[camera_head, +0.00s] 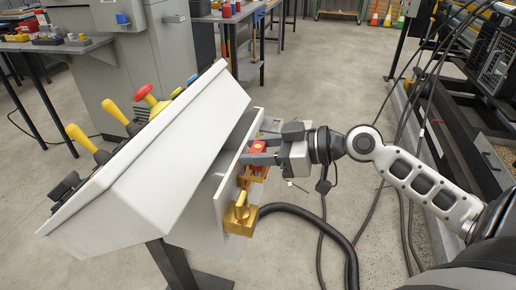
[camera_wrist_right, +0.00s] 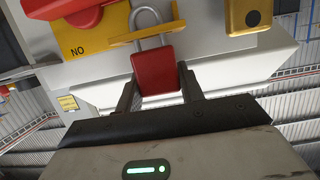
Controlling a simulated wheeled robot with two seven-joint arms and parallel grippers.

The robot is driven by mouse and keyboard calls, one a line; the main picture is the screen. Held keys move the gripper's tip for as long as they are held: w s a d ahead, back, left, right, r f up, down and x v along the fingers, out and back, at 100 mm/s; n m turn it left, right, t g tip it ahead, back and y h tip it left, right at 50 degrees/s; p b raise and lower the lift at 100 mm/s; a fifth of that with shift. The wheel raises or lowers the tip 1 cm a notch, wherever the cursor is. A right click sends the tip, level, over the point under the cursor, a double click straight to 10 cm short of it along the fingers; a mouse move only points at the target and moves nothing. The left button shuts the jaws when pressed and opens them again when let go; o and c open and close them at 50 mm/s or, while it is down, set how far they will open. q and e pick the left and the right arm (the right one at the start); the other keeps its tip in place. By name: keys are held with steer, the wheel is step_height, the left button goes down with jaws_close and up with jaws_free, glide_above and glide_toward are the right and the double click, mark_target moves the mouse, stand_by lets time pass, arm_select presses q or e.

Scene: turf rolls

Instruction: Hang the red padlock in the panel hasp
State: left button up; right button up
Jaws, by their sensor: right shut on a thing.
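The red padlock (camera_wrist_right: 156,73) has a red body and a silver shackle (camera_wrist_right: 147,24) pointing up in the right wrist view. My right gripper (camera_wrist_right: 158,92) is shut on the padlock's body, one finger on each side. In the head view, my right gripper (camera_head: 250,151) reaches in from the right to the side of the grey panel box (camera_head: 175,160), beside red and brass-coloured parts. My left gripper is out of view.
A red handle (camera_wrist_right: 70,12) is at the upper left of the right wrist view, and a yellow block (camera_wrist_right: 248,15) at the upper right. A brass-coloured fitting (camera_head: 241,213) sticks out of the panel's near side. A black hose (camera_head: 325,222) lies below my right arm.

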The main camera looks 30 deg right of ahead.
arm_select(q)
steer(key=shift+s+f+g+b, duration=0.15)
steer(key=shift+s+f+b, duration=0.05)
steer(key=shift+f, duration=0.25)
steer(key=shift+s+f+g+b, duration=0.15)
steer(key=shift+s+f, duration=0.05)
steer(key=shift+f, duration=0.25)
arm_select(e)
steer(key=shift+f, duration=0.5)
steer(key=o, duration=1.1)
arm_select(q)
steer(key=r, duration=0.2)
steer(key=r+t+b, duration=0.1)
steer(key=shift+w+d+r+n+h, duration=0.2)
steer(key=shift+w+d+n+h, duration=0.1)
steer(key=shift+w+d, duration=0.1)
arm_select(e)
steer(key=v, duration=1.6)
